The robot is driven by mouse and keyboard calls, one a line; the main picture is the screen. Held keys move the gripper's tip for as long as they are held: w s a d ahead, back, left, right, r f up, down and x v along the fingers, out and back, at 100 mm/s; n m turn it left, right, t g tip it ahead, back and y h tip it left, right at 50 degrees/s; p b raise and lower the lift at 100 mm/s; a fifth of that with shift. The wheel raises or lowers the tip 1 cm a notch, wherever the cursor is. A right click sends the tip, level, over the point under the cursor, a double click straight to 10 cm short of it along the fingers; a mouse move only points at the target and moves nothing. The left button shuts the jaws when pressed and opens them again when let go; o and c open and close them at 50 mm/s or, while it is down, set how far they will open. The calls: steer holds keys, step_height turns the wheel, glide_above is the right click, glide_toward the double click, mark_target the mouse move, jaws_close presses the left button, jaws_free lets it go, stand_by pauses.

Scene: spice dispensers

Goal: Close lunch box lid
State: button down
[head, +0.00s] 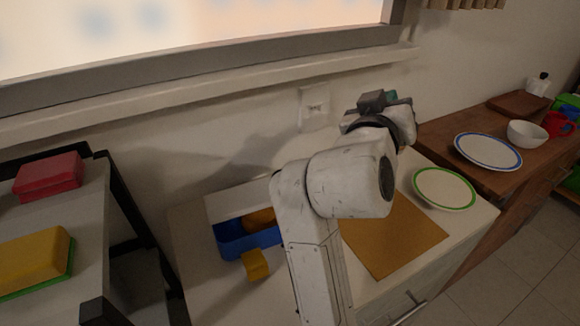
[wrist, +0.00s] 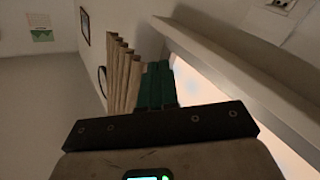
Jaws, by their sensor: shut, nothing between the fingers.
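The open blue lunch box (head: 232,246) sits on the white counter left of my arm, with something orange (head: 260,219) inside. A pale panel (head: 238,203) stands upright along its back edge and looks like its raised lid. My arm hides the box's right end. My gripper (head: 385,99) is raised well above the counter, up and to the right of the box, near the wall. Its green fingers (wrist: 156,84) are together and empty in the wrist view, pointing toward the upper wall and window, away from the box.
A yellow block (head: 255,265) lies in front of the box. A brown board (head: 395,236) and a green-rimmed plate (head: 444,189) lie right of my arm. A shelf at left holds a red box (head: 49,176) and a yellow box (head: 32,259).

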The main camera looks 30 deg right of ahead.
steer(key=w+a+r+n+g+y+p, duration=0.2)
steer(key=a+n+g+y+p, duration=0.5)
steer(key=a+y, duration=0.9)
steer(key=f, duration=0.3)
steer(key=f+m+g+h+p, duration=0.1)
steer(key=f, duration=0.2)
steer(key=a+f+m+g, duration=0.1)
steer(key=f, duration=0.3)
steer(key=shift+w+a+p, duration=0.1)
steer(key=shift+w+p, duration=0.2)
steer(key=shift+w, duration=0.1)
steer(key=shift+s+f, duration=0.3)
steer(key=shift+f, duration=0.25)
steer(key=shift+s+f, duration=0.25)
steer(key=shift+f, duration=0.25)
steer(key=shift+s+f, duration=0.25)
steer(key=shift+f, duration=0.4)
